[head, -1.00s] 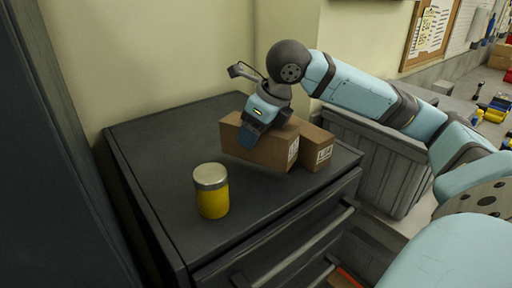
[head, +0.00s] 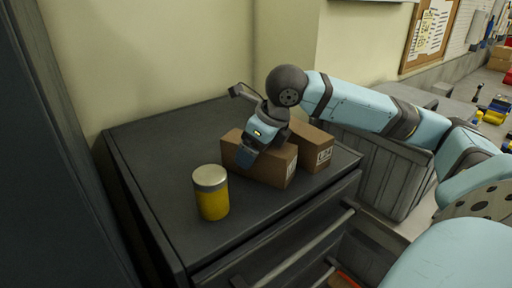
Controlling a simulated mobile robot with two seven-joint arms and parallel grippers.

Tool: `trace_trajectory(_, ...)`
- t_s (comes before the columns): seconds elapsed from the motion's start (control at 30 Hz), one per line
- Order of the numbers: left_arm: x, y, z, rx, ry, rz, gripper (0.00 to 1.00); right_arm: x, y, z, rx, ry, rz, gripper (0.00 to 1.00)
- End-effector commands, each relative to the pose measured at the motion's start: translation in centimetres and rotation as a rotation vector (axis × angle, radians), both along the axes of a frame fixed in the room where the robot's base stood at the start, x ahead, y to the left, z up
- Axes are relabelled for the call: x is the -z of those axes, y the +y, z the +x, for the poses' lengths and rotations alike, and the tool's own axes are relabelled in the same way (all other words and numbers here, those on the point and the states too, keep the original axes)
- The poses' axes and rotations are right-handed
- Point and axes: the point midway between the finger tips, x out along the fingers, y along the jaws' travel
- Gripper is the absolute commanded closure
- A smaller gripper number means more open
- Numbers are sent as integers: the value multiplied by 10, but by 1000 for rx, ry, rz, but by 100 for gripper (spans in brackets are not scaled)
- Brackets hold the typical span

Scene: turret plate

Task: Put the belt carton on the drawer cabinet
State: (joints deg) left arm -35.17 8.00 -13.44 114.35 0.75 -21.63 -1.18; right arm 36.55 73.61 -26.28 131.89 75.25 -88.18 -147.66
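Two brown cartons are at the cabinet's right half; I cannot tell by label which is the belt carton. My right gripper (head: 256,147), its arm coming in from the right, is over the front carton (head: 275,168). One finger lies against its near face; the other is hidden. It appears shut on this carton, which is at or just above the top of the dark drawer cabinet (head: 150,150); contact is unclear. The other carton (head: 315,150), with a white label, stands close behind and to the right. My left gripper is not in view.
A yellow jar with a grey lid (head: 211,192) stands on the cabinet, left of the front carton. The cabinet top's left and back parts are clear. A wall rises behind. A grey ribbed bin (head: 375,165) stands right of the cabinet.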

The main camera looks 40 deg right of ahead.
Motion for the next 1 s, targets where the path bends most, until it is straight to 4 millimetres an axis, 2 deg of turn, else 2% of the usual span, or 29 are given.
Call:
trace_trajectory(0.17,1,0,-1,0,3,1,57,-12,-1,-3,0,-3,0,11)
trace_trajectory(0.5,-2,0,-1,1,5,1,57,-77,-9,-29,1,-4,-1,11)
trace_trajectory(0.63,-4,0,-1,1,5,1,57,-97,-11,-37,1,-4,-1,11)
trace_trajectory(0.8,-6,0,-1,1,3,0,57,-110,-12,-43,0,-1,0,11)
trace_trajectory(1.0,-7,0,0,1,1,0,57,-112,-13,-44,0,0,0,11)
